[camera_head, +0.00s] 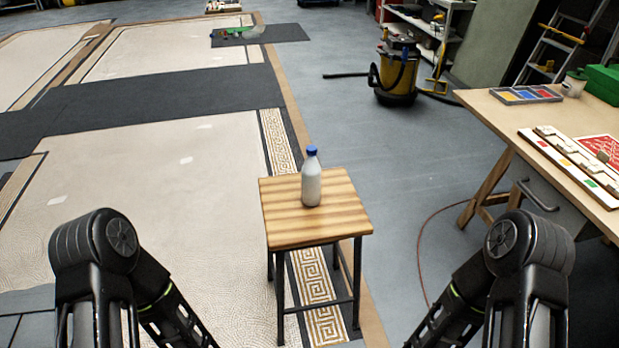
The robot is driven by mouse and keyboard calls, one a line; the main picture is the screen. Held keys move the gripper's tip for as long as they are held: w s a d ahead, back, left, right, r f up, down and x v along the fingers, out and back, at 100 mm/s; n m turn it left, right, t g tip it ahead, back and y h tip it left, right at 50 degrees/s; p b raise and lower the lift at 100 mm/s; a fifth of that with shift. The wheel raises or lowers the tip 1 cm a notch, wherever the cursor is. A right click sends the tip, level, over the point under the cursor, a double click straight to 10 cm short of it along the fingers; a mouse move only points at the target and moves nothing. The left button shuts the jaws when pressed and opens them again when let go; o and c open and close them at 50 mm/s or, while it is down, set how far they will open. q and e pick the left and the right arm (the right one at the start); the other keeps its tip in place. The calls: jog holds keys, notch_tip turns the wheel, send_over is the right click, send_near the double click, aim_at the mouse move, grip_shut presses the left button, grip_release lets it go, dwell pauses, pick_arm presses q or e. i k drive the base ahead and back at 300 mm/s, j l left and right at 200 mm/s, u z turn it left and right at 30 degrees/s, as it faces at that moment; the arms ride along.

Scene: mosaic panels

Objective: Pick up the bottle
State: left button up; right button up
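A white bottle (311,183) with a blue cap stands upright on a small wooden stool (284,221) with dark metal legs. It is near the middle of the head view. My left arm shows at the lower left and my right arm at the lower right. Both forearms run down out of the picture, so neither gripper is in view. Nothing touches the bottle, and the stool top around it is bare.
A workbench (487,103) with a colored tray (526,95), a mosaic board (575,165) and a green box (603,83) stands at the right. A yellow and black vacuum (397,72) stands behind. Mosaic panels (185,160) cover the floor at the left. A thin cable (421,250) lies right of the stool.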

aim_at(311, 172)
jog(key=z, duration=0.45)
jog(key=j+z, duration=0.2)
jog(key=z, duration=0.25)
jog(key=j+z, duration=0.1)
jog(key=z, duration=0.4)
jog(key=j+z, duration=0.25)
jog(key=j, duration=0.2)
jog(key=j+z, duration=0.25)
jog(key=j, duration=0.15)
jog(key=k+j+z, duration=0.1)
jog(key=j+z, duration=0.15)
jog(key=j, duration=0.15)
jog(key=k+j+z, duration=0.25)
jog(key=j, duration=0.15)
jog(key=k+j, duration=0.1)
jog(key=j, duration=0.35)
jog(key=k+j, duration=0.1)
jog(key=j, duration=0.35)
